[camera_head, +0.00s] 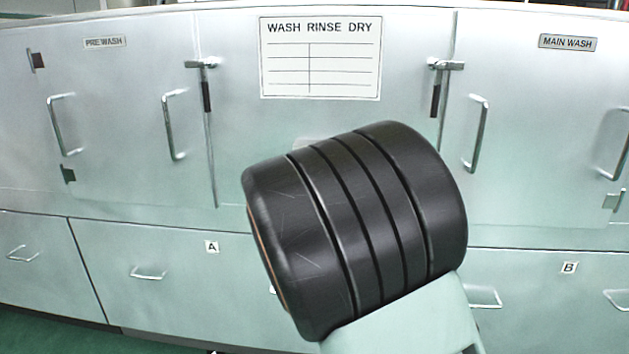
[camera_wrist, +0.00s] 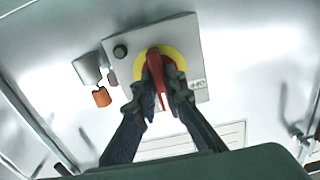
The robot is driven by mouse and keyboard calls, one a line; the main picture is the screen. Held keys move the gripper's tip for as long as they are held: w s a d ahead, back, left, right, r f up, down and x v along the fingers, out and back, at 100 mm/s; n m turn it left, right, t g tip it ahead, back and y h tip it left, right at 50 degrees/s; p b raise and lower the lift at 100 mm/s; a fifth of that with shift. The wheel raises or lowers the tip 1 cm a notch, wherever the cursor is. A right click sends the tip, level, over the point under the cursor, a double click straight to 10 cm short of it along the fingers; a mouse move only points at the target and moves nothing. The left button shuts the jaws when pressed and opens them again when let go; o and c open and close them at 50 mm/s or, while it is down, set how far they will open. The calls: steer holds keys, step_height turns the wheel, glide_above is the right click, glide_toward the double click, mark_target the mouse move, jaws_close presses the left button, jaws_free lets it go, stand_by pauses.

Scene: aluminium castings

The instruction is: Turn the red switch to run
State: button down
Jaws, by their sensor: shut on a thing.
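The red switch (camera_wrist: 154,56) is a rotary handle on a yellow disc (camera_wrist: 178,58), set in a pale grey box (camera_wrist: 188,33) in the wrist view. Its handle runs nearly up and down in that picture, leaning slightly. My gripper (camera_wrist: 158,76) is shut on the handle, with one dark finger on each side. The fingers cover part of the handle and disc. Small lettering right of the disc is partly hidden and too small to read surely. In the head view, my dark arm link blocks the middle of the machine, and I cannot see the switch or gripper there.
A black button (camera_wrist: 120,51) sits on the box, and an orange piece (camera_wrist: 102,97) is beside it. The metal machine front carries a wash chart (camera_head: 320,85), door handles (camera_head: 174,125) and latches (camera_head: 435,85). Drawers (camera_head: 150,285) run below.

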stand_by(0.4)
steer(key=c, duration=2)
jaws_free()
steer(key=s, duration=1.2)
steer(key=shift+a, duration=0.2)
